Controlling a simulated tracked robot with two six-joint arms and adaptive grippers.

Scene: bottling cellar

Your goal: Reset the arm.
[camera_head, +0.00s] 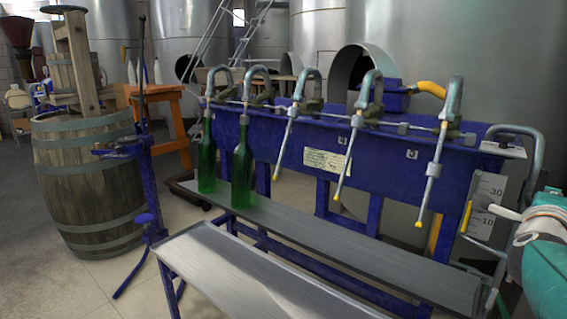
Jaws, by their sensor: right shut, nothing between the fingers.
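At the right edge, a teal and grey body, cut off by the frame, shows with a pale narrow tip that points left; I take this as my right gripper (497,211). Its tip looks closed and empty, in front of the right end of the blue bottling machine (300,145). Its fingers are hard to make out. My left gripper is not in view. Two green bottles stand upright on the machine's grey shelf, one on the left (207,165) and one to its right (242,165), beneath the left filling spouts.
A grey metal trough (215,265) lies in front of the shelf. A wooden barrel (90,190) and a blue stand (150,190) are at the left. Steel tanks (470,50) fill the back. Tiled floor shows at the lower left.

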